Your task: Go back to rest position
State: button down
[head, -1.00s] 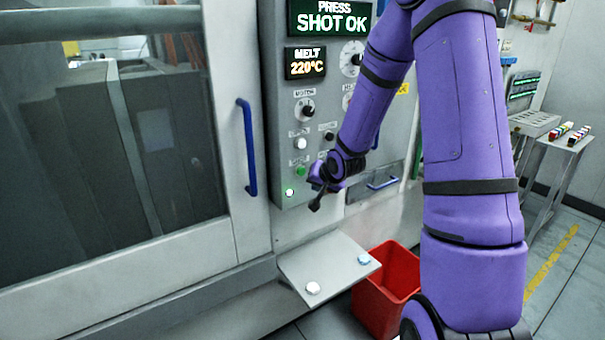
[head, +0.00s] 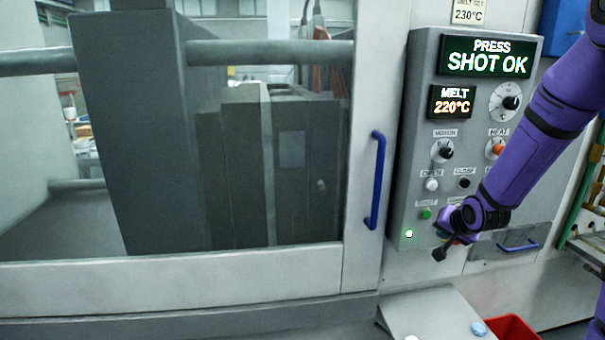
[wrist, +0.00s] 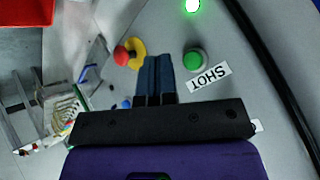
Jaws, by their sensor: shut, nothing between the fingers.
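My gripper (head: 440,252) is at the lower part of the grey control panel (head: 416,150), just below and right of a green button (head: 426,214) in the head view. In the wrist view my gripper (wrist: 156,60) has its dark fingers together and empty. There the green button (wrist: 197,59), with a SHOT label beside it, is right of the fingertips, and a red knob on a yellow collar (wrist: 136,48) is left of them. The fingers appear apart from the button. My purple arm comes in from the right.
A lit green lamp (head: 408,233) sits on the panel. A blue door handle (head: 376,180) is left of it. Below are a sloped metal chute (head: 440,315) with pale discs and a red bin (head: 512,328). A drawer with a blue handle (head: 518,247) is right of my gripper.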

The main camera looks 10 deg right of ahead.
jog(key=s+a+r+n+g+h, duration=0.1)
jog(key=s+a+r+n, duration=0.1)
jog(key=s+a+r, duration=0.35)
jog(key=s+a+r+n+g, duration=0.1)
jog(key=s+a+r+n, duration=0.1)
jog(key=s+r, duration=0.6)
jog(key=s+a+r+n+y, duration=0.1)
jog(key=s+a+r+n, duration=0.1)
jog(key=s+r, duration=0.3)
jog(key=s+a+r+n+g, duration=0.1)
jog(key=s+a+r, duration=0.4)
jog(key=s, duration=0.8)
jog(key=shift+s+n+g+y, duration=0.3)
jog(key=shift+n+y, duration=0.1)
jog(key=shift+n, duration=0.1)
